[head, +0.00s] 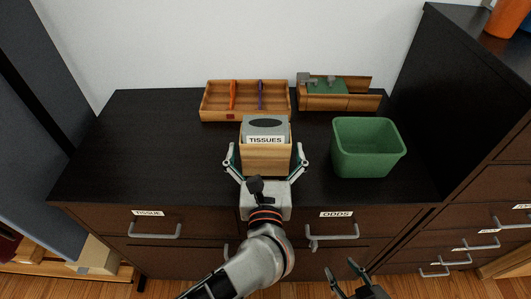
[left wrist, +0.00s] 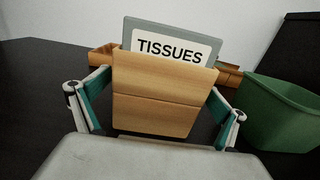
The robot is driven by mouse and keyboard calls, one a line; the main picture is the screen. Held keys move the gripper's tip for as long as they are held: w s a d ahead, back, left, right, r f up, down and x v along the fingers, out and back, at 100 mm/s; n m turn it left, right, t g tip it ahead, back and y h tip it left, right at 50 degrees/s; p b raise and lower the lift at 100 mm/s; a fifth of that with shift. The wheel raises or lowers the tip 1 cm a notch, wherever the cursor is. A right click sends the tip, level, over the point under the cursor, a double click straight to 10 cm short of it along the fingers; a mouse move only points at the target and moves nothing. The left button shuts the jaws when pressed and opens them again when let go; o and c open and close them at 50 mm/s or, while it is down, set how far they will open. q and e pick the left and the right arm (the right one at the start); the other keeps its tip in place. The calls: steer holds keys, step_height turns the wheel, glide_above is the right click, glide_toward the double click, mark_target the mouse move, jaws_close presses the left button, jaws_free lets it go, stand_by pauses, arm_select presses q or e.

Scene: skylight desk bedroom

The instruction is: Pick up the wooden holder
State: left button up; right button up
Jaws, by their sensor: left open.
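The wooden holder (head: 265,158) stands upright near the front of the dark dresser top, with a grey box labelled TISSUES (head: 265,127) in it. My left gripper (head: 266,162) is open, with one finger on each side of the holder. In the left wrist view the holder (left wrist: 160,100) fills the space between the fingers of the gripper (left wrist: 157,108), and a small gap seems to show on the left. Whether either finger touches it I cannot tell. My right gripper (head: 343,276) is low in front of the drawers, fingers apart, empty.
A green bin (head: 368,160) stands close to the right of the holder. Behind are a wooden tray (head: 245,115) with an orange and a purple item, and another wooden tray (head: 340,103). The dresser top (head: 150,150) is clear on the left. A taller dark cabinet stands right.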

arm_select(q)
steer(key=shift+w, duration=0.35)
steer(key=c, duration=1.3)
steer(key=shift+r, duration=0.1)
